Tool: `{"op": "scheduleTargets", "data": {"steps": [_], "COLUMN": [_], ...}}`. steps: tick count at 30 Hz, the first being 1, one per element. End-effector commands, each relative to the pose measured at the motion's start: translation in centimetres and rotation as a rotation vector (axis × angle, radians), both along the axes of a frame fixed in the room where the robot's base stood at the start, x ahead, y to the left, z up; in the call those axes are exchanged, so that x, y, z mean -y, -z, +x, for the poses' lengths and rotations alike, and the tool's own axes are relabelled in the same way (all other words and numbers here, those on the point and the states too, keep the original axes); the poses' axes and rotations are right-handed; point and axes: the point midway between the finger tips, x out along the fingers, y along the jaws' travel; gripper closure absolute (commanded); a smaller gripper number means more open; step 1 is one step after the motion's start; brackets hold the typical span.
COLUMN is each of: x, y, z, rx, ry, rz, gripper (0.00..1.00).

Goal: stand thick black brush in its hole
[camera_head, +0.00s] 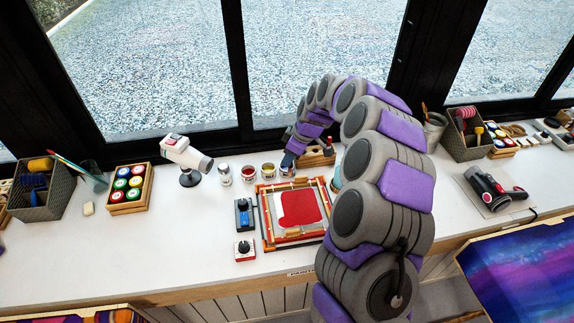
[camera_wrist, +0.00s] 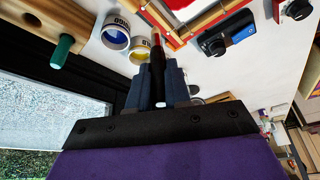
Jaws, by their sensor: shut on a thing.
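My gripper (camera_wrist: 157,80) is shut on the thick black brush (camera_wrist: 157,65), seen between the two dark fingers in the wrist view. In the head view my gripper (camera_head: 289,160) is low by the paint jars, and the brush cannot be made out there. The wooden brush block (camera_wrist: 72,18) is at the upper left of the wrist view, apart from the brush. It has a dark round hole and a green-handled brush (camera_wrist: 63,50) standing in it. In the head view the block (camera_head: 318,159) is just right of my gripper, partly hidden by my arm.
A blue paint jar (camera_wrist: 116,36) and a yellow one (camera_wrist: 139,50) stand between the block and the framed red silk (camera_head: 299,209). More jars (camera_head: 249,174) and a white heat tool (camera_head: 186,153) stand to the left. The window is behind the bench.

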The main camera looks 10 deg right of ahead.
Motion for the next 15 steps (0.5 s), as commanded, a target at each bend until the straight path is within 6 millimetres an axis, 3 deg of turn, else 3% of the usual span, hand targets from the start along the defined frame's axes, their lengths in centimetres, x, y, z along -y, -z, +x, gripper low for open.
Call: {"op": "scheduleTargets", "data": {"steps": [3,6,9,15], "x": [4.4,7.1,9.2,11.6], "y": [-1.3,-1.8,-2.1,-1.9], "z": [3.0,5.2,7.2,10.2], "rx": [0.002,0.000,0.003,0.000], "ry": [0.267,0.474,0.662,0.965], "rz": [-0.007,-0.009,-0.008,-0.010], "gripper": [1.00,1.00,1.00,1.00]}}
